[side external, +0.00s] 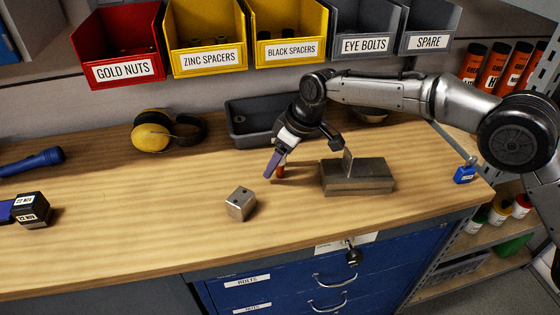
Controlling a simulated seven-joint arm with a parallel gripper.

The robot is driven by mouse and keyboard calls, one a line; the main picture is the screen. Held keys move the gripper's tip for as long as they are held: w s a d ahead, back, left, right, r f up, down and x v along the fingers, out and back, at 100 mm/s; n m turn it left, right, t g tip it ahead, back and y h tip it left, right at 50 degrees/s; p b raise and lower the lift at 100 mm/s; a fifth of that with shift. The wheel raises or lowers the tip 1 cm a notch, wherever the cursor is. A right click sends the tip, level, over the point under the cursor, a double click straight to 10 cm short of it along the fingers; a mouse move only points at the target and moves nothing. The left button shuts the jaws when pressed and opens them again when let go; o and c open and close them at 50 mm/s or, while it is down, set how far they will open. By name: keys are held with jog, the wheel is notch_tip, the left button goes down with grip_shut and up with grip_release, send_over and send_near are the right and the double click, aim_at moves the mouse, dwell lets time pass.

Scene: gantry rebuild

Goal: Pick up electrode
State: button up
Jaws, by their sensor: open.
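No part is labelled as the electrode, and I cannot tell for sure which thing it is. A small metal cube with dark holes (240,204) sits on the wooden bench.
A grey tray (238,128) and yellow earmuffs (152,131) are at the back. A blue flashlight (32,162) and dark blocks (32,209) lie at left. A blue padlock (465,172) stands near the right edge. The bench (150,220) is clear left of the cube.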

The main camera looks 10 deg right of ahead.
jog(key=shift+w+a+f, duration=0.2)
jog(key=shift+f, duration=0.4)
grip_shut()
jog(key=shift+r, duration=0.1)
